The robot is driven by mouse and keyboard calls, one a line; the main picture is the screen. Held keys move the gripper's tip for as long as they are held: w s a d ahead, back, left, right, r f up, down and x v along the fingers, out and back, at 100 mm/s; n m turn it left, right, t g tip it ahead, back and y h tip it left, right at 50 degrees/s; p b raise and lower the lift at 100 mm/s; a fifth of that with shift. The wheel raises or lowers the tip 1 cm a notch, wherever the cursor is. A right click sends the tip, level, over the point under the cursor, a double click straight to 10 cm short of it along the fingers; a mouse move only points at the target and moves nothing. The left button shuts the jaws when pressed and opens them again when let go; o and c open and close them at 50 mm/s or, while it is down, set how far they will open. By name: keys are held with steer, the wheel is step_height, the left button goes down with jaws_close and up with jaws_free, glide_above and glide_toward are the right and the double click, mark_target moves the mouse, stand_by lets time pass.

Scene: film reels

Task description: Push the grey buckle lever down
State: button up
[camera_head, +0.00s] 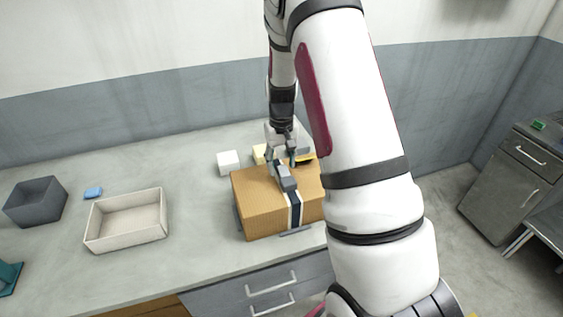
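The grey buckle lever (286,178) is on top of a tan box (262,212), at the upper end of a dark strap with white edges (295,211) that runs down the box's front. The lever looks tilted up, but its exact angle is hard to tell. My gripper (283,163) is above the box top, right behind the lever and pointing down. I cannot tell whether its fingers touch the lever. The fingertips are small and partly hidden, so their opening is unclear. My arm hides the right side of the box.
A white block (228,162) and a pale yellow block (259,154) stand behind the box. A beige tray (126,240), a blue block (93,192) and a dark grey bin (36,202) are at left. The counter (197,215) between tray and box is clear.

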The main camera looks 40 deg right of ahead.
jaws_close()
steer(key=shift+w+f+g+b, duration=0.45)
steer(key=shift+g+b, duration=0.15)
steer(key=shift+b, duration=0.6)
steer(key=shift+d+f+g+y+b, duration=0.15)
steer(key=shift+g+y+b, duration=0.25)
steer(key=shift+g+b, duration=0.55)
steer(key=shift+s, duration=0.1)
steer(key=shift+o, duration=0.8)
jaws_free()
